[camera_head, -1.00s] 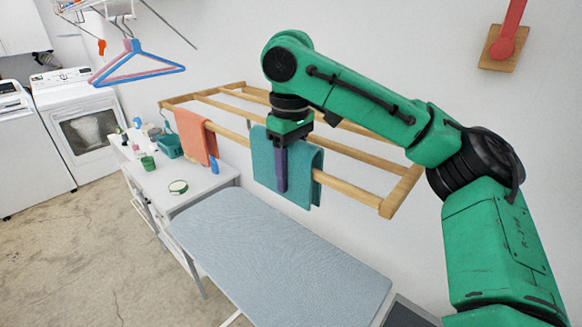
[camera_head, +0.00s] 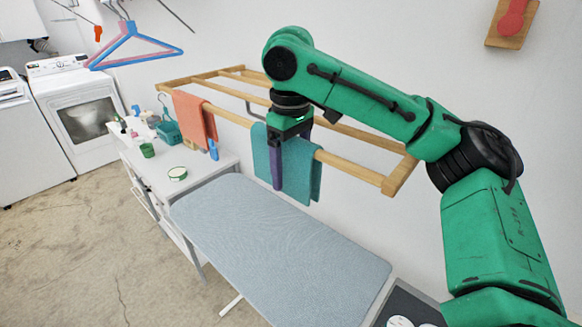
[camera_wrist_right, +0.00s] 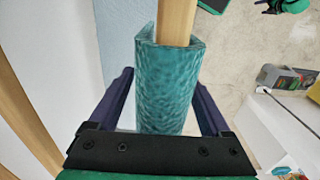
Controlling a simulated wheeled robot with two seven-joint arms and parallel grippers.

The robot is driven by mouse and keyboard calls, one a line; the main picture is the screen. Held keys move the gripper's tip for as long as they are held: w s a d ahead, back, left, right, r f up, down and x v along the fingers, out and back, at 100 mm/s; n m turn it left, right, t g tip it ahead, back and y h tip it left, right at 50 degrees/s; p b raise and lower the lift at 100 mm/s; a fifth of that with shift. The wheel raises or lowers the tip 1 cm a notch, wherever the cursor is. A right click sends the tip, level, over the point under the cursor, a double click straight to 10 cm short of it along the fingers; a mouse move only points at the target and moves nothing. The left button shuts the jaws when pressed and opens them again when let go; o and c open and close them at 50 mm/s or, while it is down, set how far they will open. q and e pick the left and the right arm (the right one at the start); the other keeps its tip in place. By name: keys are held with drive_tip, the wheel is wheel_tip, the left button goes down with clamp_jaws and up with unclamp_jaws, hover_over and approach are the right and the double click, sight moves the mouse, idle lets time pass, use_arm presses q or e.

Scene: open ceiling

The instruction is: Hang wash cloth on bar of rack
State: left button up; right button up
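A teal wash cloth (camera_head: 299,172) hangs draped over the front bar of the wooden rack (camera_head: 352,171), with parts hanging down on both sides. In the right wrist view the cloth (camera_wrist_right: 168,85) is folded over the bar (camera_wrist_right: 177,20). My right gripper (camera_head: 277,185) points down at the cloth's left part. In the right wrist view its two purple fingers (camera_wrist_right: 165,100) stand apart on either side of the cloth, with a visible gap on at least the right side. My left gripper is not in view.
An orange cloth (camera_head: 195,120) hangs on the same bar to the left. An ironing board (camera_head: 275,240) stands below the rack. A white table (camera_head: 205,170) with several small items stands at left. Hangers (camera_head: 130,45) hang at upper left.

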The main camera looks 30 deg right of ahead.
wheel_tip(320, 180, up, 15)
drive_tip(key=p, duration=0.5)
drive_tip(key=shift+f+p, duration=0.15)
drive_tip(key=shift+p, duration=0.2)
drive_tip(key=shift+f, duration=0.1)
